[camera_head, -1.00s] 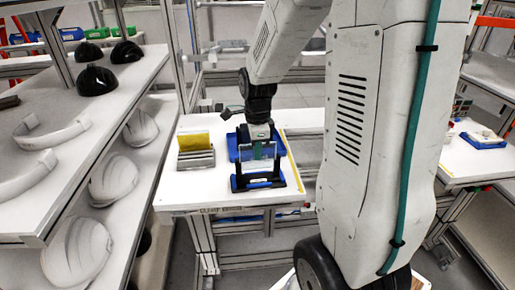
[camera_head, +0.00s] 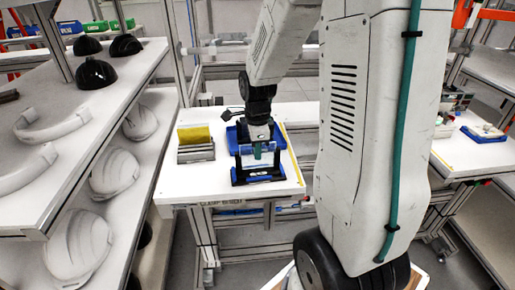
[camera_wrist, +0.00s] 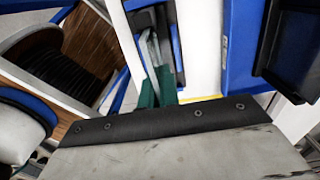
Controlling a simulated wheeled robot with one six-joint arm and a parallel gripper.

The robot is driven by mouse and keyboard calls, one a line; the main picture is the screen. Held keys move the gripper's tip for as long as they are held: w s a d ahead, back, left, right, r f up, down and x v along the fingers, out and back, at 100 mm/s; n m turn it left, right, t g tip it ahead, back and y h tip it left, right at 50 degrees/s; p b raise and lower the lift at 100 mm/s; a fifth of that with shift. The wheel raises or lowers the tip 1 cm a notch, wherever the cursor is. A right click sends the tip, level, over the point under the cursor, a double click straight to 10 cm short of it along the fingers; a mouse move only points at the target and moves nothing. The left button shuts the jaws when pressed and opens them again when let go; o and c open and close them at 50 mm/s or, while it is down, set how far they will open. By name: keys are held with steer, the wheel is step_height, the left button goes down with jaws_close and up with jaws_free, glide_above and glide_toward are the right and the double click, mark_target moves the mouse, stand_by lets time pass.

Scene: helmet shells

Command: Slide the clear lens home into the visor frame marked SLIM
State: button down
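The clear lens (camera_head: 249,159) is an upright, see-through pane on the white worktable (camera_head: 213,183). My gripper (camera_head: 258,151) has teal-green fingers and is shut on its upper edge from above. The black visor frame (camera_head: 237,172), with blue parts, stands upright at the lens, its side posts beside it. The lens overlaps the frame in the picture; I cannot tell how deep it sits. The wrist view shows the fingers (camera_wrist: 155,87) close together at a thin pane, with the black and blue frame (camera_wrist: 178,62) around it. No SLIM marking is readable.
A grey rack (camera_head: 196,153) holding a yellow lens (camera_head: 194,134) stands left of the frame. A blue tray (camera_head: 231,136) lies behind it. A shelf unit with white helmet shells (camera_head: 113,172) and black ones (camera_head: 95,73) is at left. The table's front left is bare.

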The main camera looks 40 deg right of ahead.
steer(key=shift+f, duration=0.55)
steer(key=c, duration=1.6)
jaws_free()
steer(key=shift+o, duration=0.2)
step_height(320, 180, up, 8)
steer(key=shift+f, duration=0.1)
